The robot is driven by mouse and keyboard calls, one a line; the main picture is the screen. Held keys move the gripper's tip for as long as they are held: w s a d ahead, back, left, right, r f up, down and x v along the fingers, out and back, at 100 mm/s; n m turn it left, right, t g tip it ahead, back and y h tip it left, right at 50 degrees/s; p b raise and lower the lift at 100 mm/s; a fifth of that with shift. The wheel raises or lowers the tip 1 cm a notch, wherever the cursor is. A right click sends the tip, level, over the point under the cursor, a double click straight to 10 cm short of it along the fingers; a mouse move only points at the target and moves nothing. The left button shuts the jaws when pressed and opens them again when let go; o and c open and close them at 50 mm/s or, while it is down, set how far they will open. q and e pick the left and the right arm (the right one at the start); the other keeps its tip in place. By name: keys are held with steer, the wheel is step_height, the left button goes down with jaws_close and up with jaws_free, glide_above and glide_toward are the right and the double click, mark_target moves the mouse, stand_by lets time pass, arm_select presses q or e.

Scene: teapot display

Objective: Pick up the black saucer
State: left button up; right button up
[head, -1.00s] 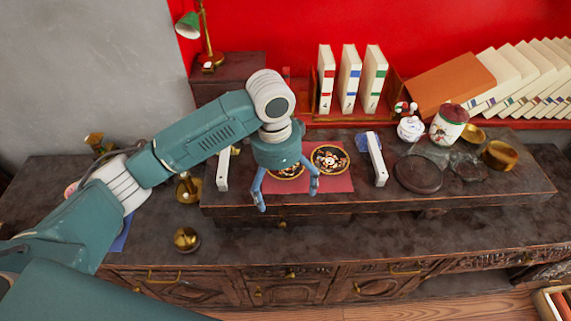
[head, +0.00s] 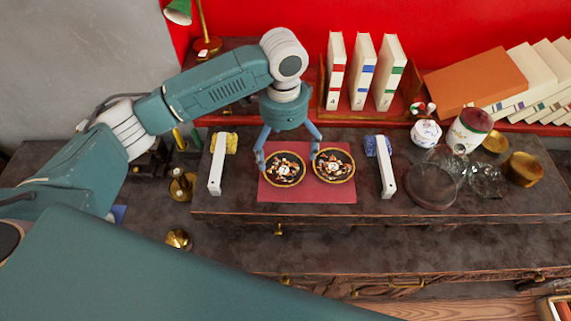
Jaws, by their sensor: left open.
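Two round black saucers with gold rims and a colourful pattern lie side by side on a red mat (head: 306,194): a left saucer (head: 286,171) and a right saucer (head: 334,167). The picture does not tell which one the task means. My left gripper (head: 288,158) points down over the back of the left saucer, fingers spread and empty. One finger is by that saucer's left edge, the other near the gap between the saucers. I cannot tell whether either finger touches. My right gripper is not in view.
To the right are a dark round dish (head: 431,189), a floral jar (head: 426,133), a canister (head: 468,131) and a brass bowl (head: 523,169). Books (head: 363,72) stand behind. The wooden top before the mat is clear.

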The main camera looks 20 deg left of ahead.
mark_target(285, 170)
arm_select(q)
steer(key=shift+s+f, duration=0.2)
steer(key=shift+f, duration=1)
step_height(285, 170, down, 5)
steer(key=shift+w+d+r+p, duration=0.1)
steer(key=shift+p, duration=0.85)
steer(key=shift+c, duration=1)
steer(key=c, duration=0.8)
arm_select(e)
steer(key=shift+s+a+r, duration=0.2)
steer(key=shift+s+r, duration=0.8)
